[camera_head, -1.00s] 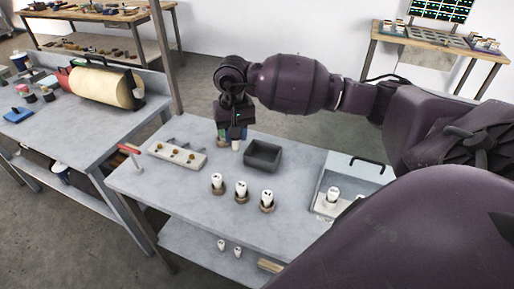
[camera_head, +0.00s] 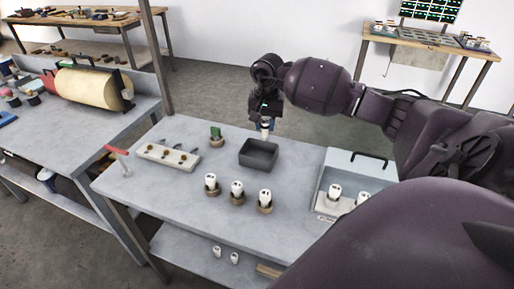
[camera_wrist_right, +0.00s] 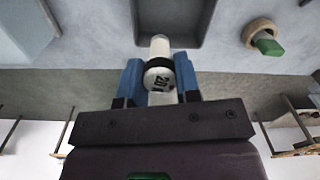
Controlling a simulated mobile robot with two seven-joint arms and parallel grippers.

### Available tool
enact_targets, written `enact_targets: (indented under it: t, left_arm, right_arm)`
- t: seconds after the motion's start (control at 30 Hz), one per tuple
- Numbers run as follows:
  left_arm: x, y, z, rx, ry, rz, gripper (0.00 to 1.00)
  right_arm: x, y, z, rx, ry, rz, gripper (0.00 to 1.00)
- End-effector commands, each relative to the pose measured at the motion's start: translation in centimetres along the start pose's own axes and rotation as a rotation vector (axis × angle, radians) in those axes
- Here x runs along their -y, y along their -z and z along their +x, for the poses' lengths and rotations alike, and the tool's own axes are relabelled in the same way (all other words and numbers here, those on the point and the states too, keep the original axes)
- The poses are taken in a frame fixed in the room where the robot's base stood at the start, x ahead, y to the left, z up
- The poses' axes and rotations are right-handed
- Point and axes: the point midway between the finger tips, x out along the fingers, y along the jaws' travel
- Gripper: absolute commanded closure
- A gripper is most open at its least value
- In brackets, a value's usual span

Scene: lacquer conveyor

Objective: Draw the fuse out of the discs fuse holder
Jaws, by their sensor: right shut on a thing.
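My right gripper (camera_head: 267,124) is shut on a white fuse (camera_wrist_right: 160,77) with a black band and dark marks. In the right wrist view its two blue fingers (camera_wrist_right: 158,88) clasp the fuse from both sides. The gripper holds the fuse in the air by the back edge of the dark grey bin (camera_head: 259,155). A round tan holder (camera_head: 217,143) with a green piece (camera_head: 215,132) stands on the bench, left of the gripper and apart from it. I cannot make out a discs mark on it. My left gripper is not in view.
Three round holders with white marked fuses (camera_head: 237,189) stand in a row at the front of the bench (camera_head: 170,200). A pale block with brass knobs (camera_head: 168,154) and a red-handled tool (camera_head: 117,151) are at left. An open case (camera_head: 352,172) with white fuses stands at right.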

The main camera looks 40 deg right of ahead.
Motion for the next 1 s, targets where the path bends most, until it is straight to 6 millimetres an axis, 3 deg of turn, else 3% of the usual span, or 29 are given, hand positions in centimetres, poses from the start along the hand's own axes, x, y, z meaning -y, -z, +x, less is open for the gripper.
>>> enact_targets:
  t: [0.2,0.57,0.6,0.77,1.0]
  left_arm:
    - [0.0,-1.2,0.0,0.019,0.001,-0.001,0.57]
    - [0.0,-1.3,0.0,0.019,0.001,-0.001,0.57]
    - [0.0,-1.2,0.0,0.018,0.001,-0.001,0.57]
    - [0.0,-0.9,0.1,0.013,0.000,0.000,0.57]
    - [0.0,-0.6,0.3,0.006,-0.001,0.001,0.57]
  right_arm:
    - [0.0,0.0,1.5,0.001,0.000,0.000,0.98]
    - [0.0,0.0,1.7,-0.001,0.000,0.000,0.98]
    - [0.0,0.0,1.7,-0.001,0.000,0.000,0.65]
    - [0.0,0.0,1.7,-0.001,0.000,-0.001,0.40]
    - [0.0,0.0,1.7,-0.001,0.000,-0.001,0.40]
